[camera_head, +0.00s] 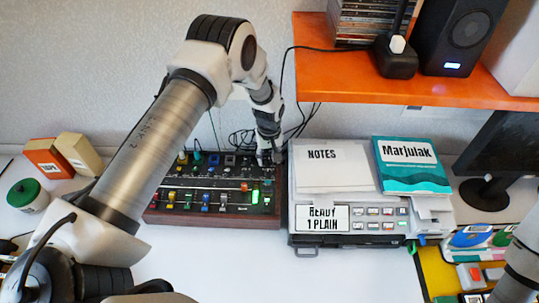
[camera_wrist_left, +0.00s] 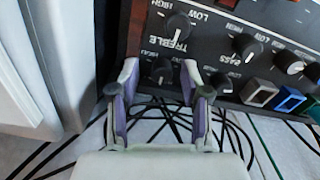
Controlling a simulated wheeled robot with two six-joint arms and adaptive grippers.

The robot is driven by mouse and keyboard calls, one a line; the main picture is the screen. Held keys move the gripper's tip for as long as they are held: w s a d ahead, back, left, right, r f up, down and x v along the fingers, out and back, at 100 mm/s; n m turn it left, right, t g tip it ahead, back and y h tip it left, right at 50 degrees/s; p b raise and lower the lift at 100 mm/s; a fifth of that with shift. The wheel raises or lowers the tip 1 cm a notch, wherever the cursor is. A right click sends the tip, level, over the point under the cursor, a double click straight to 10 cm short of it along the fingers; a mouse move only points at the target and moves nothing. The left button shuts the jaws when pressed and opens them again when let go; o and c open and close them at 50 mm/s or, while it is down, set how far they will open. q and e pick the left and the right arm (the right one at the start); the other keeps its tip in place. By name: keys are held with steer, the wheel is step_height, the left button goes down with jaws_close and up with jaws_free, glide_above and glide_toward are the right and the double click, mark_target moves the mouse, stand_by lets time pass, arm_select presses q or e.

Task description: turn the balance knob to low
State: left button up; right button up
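The dark mixer (camera_head: 184,216) with colored sliders and knobs sits on the white table. It fills the upper part of the left wrist view (camera_wrist_left: 208,45), where a TREBLE knob (camera_wrist_left: 178,24) and a BASS knob (camera_wrist_left: 247,46) show. My left gripper (camera_wrist_left: 160,76) is open at the mixer's edge, its purple-lined fingers on either side of a small black knob (camera_wrist_left: 162,68). I see a gap on each side of it; its label is too small to read, so I cannot tell if it is the balance knob. Another knob (camera_wrist_left: 221,84) is just right of the right finger. My right gripper is out of view.
A printer (camera_head: 350,241) with notes and a teal book (camera_head: 411,168) stands close right of the mixer. Black cables (camera_wrist_left: 155,118) lie along the mixer's edge. An orange shelf (camera_head: 345,88) hangs above right. The front table is clear.

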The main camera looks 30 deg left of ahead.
arm_select(q)
steer(key=shift+s+r, duration=0.15)
steer(key=shift+s, duration=0.1)
jaws_close()
steer(key=shift+n+b, duration=0.3)
steer(key=shift+n, duration=1.2)
jaws_free()
steer(key=shift+w, duration=0.1)
